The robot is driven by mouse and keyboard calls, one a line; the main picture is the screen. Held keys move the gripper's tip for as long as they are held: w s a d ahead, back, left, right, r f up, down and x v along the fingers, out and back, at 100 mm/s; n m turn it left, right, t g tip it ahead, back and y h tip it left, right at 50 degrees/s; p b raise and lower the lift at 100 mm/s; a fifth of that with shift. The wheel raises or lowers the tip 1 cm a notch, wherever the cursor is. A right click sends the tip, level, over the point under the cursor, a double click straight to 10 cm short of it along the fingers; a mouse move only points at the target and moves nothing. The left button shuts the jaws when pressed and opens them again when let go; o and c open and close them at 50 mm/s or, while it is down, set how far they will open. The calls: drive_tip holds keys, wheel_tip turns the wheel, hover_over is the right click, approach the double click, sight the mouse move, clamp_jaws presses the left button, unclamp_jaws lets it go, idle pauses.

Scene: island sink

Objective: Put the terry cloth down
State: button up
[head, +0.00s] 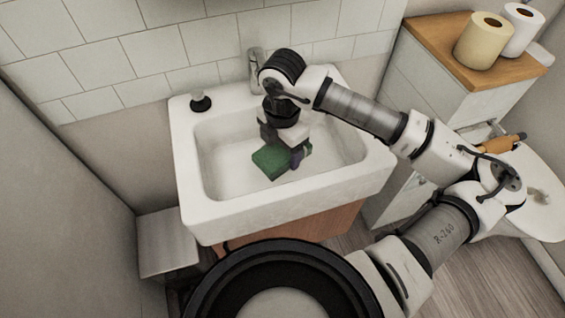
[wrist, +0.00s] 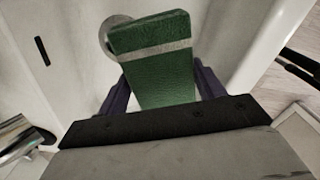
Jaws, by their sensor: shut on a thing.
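The terry cloth is a green folded block with a pale stripe; it shows in the wrist view (wrist: 155,75) between the two dark purple fingers of my gripper (wrist: 160,90). In the head view the green cloth (head: 271,160) is at my gripper (head: 290,155), over the basin of the white sink (head: 185,150). My gripper is shut on the cloth and points down into the basin. I cannot tell whether the cloth touches the basin floor. Part of the cloth is hidden behind the gripper.
A faucet (head: 255,68) stands at the sink's back rim. A dark-topped dispenser (head: 200,101) sits at the back left corner. Paper rolls (head: 484,41) stand on a wooden-topped cabinet (head: 425,30) at right. The left part of the basin is clear.

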sight(282, 148)
wheel_tip(282, 148, down, 7)
drive_tip(key=shift+f+p, duration=0.2)
drive_tip(key=shift+p, duration=0.15)
drive_tip(key=shift+f+b, duration=0.25)
drive_tip(key=shift+b, duration=0.05)
drive_tip(key=o, duration=0.9)
drive_tip(key=shift+r, duration=0.1)
drive_tip(key=shift+r, duration=0.1)
drive_tip(key=shift+r+p, duration=0.2)
drive_tip(key=shift+p, duration=0.3)
wheel_tip(282, 148, up, 11)
drive_tip(key=shift+f+b, duration=0.2)
drive_tip(key=shift+b, duration=0.7)
drive_tip(key=shift+r, duration=0.55)
